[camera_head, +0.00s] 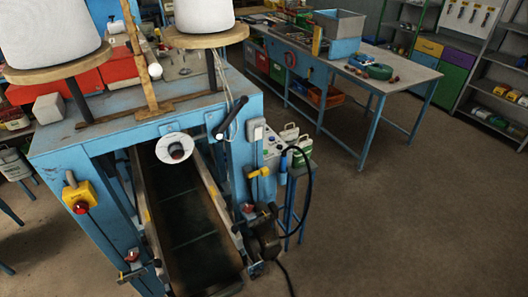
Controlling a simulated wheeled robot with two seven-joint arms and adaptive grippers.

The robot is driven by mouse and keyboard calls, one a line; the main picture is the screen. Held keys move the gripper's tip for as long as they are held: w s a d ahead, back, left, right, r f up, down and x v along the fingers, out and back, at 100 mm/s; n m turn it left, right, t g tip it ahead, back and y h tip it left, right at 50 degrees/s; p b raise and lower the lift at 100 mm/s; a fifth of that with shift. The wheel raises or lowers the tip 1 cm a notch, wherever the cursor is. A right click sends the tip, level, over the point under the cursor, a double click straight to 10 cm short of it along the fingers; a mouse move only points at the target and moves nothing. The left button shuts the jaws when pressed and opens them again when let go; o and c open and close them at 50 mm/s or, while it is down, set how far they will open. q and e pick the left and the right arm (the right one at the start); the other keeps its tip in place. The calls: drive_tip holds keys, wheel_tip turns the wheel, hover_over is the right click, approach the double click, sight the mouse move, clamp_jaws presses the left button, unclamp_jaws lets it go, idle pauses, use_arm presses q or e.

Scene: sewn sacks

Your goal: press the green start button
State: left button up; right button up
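A blue sack-sewing machine (105,137) stands at the left with a dark conveyor belt (195,235) running through it. A small pale control box (270,146) sits at the machine's right side and carries small buttons. They are too small for me to tell the green start button for sure. A yellow box with a red mushroom button (80,207) is on the front left leg. Neither of my grippers shows in the head view.
Two large white thread cones (48,32) (203,14) stand on wooden discs above the machine. Jugs with green labels (302,148) stand on a small stand just right of the control box, near a black hanging cable (310,185). A workbench (385,72) is behind. The floor at right is clear.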

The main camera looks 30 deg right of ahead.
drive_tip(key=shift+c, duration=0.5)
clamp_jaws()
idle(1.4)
